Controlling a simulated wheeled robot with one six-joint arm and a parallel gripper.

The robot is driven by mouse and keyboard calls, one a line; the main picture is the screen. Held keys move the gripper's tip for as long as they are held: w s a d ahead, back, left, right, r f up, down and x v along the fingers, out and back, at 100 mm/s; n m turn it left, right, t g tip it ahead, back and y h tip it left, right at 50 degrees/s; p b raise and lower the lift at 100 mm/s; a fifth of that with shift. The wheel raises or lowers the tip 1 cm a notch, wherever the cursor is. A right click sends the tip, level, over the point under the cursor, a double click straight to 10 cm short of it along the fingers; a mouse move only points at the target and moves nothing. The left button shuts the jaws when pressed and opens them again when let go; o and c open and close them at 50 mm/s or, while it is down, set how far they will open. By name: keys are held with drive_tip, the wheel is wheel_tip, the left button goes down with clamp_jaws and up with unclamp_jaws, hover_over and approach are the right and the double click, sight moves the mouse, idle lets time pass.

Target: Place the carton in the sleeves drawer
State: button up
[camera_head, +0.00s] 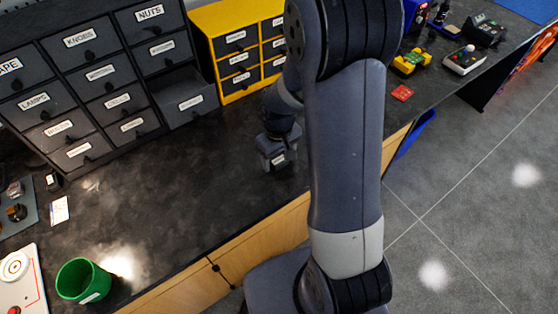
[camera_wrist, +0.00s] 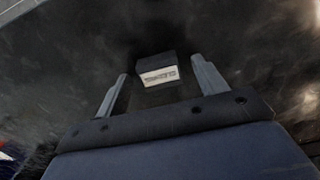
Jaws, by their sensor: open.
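A small dark box with a white printed label, which I take for the carton (camera_wrist: 158,65), stands on the dark counter between and just beyond my fingertips in the wrist view. My gripper (camera_wrist: 160,69) is open, with a finger on each side of it and gaps to both. In the head view my gripper (camera_head: 279,158) is low over the counter, and a small white label shows at its tip. In the dark cabinet, a lower right drawer (camera_head: 188,103) is pulled out. Its label is too blurred to read, so I cannot tell whether it is the sleeves drawer.
The dark cabinet (camera_head: 82,62) has several shut labelled drawers. A yellow drawer cabinet (camera_head: 207,62) stands beside it. A green cup (camera_head: 82,281) is at the front left. The counter (camera_head: 190,190) between is clear. My arm hides part of the right side.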

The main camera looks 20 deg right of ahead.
drive_tip(key=shift+c, duration=0.4)
drive_tip(key=c, duration=1)
